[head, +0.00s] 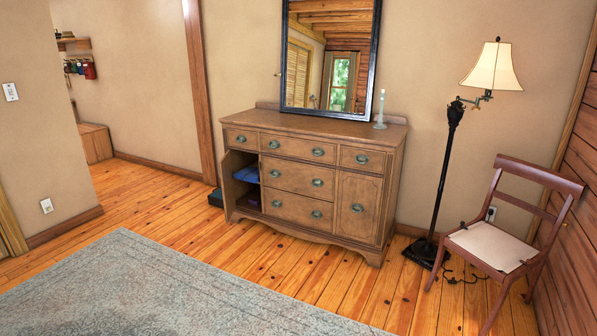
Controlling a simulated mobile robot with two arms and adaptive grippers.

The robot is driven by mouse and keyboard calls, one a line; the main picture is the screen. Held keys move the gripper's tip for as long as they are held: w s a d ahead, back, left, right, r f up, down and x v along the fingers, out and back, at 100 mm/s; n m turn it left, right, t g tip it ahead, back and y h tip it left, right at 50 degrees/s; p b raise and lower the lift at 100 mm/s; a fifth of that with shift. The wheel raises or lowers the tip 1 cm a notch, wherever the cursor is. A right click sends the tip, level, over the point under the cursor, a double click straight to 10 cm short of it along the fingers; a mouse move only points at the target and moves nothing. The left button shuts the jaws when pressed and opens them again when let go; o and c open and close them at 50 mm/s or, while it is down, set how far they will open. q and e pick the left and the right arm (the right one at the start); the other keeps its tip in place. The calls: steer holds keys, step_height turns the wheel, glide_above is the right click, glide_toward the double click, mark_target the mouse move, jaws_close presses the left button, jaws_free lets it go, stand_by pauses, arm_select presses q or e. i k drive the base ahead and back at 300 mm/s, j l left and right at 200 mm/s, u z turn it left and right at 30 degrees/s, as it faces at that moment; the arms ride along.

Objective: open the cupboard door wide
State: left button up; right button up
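A wooden dresser (308,128) stands against the wall with a cupboard compartment at each end of its front. The left cupboard door (228,188) stands open and shows as a narrow, foreshortened panel at the left side of its opening. Blue folded cloth (247,174) lies on a shelf inside; the lower part of the compartment is dark. The right cupboard door (357,208) is shut, with a greenish ring handle. The drawers are shut. Neither of my grippers is in view.
A floor lamp (447,180) and a wooden chair (492,250) stand right of the dresser. A mirror (330,60) and candlestick (380,112) are on top. Wood floor and a rug (150,290) lie clear in front.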

mark_target(225, 163)
steer(key=i+j, duration=0.1)
steer(key=i, duration=0.55)
steer(key=i+j+z, duration=0.1)
steer(key=i, duration=0.55)
steer(key=i+j, duration=0.15)
steer(key=i, duration=0.45)
steer(key=i+j, duration=0.15)
steer(key=j, duration=0.2)
steer(key=i+j, duration=0.15)
steer(key=j, duration=0.2)
steer(key=i+j, duration=0.15)
steer(key=j, duration=0.25)
steer(key=i+j+z, duration=0.1)
steer(key=j, duration=0.25)
steer(key=i+j, duration=0.2)
steer(key=j, duration=0.15)
steer(key=i+j, duration=0.15)
steer(key=j, duration=0.25)
steer(key=i+j, duration=0.15)
steer(key=j, duration=0.65)
steer(key=k+j, duration=0.15)
steer(key=j, duration=0.3)
steer(key=j+z, duration=0.1)
steer(key=j, duration=0.35)
steer(key=k+j, duration=0.15)
steer(key=j, duration=0.3)
